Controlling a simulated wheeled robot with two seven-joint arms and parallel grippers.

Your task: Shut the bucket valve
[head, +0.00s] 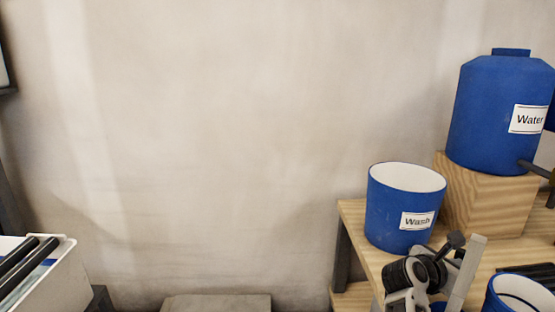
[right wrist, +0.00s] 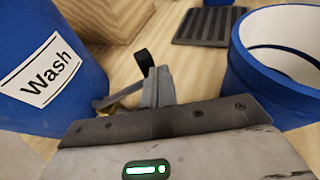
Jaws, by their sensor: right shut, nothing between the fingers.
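A blue bucket labelled "Wash" (head: 398,215) stands at the left end of the wooden bench; its side also fills the left of the right wrist view (right wrist: 45,75). In the right wrist view, a dark pipe with a brass part (right wrist: 112,108) shows beside this bucket, partly hidden by my gripper. A black lever-like piece (right wrist: 143,62) stands just behind my fingertips; I cannot tell whether it touches them. My right gripper (right wrist: 158,84) is shut and empty, close to the pipe. In the head view my right arm is in front of the bucket. My left gripper is out of view.
A blue "Water" tank (head: 498,115) stands on a wooden block (head: 485,198), with a dark outlet (head: 533,168) at right. Another open blue bucket (head: 507,292) is at lower right. A black ribbed mat (right wrist: 208,25) lies behind. A white bin (head: 45,285) is at lower left.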

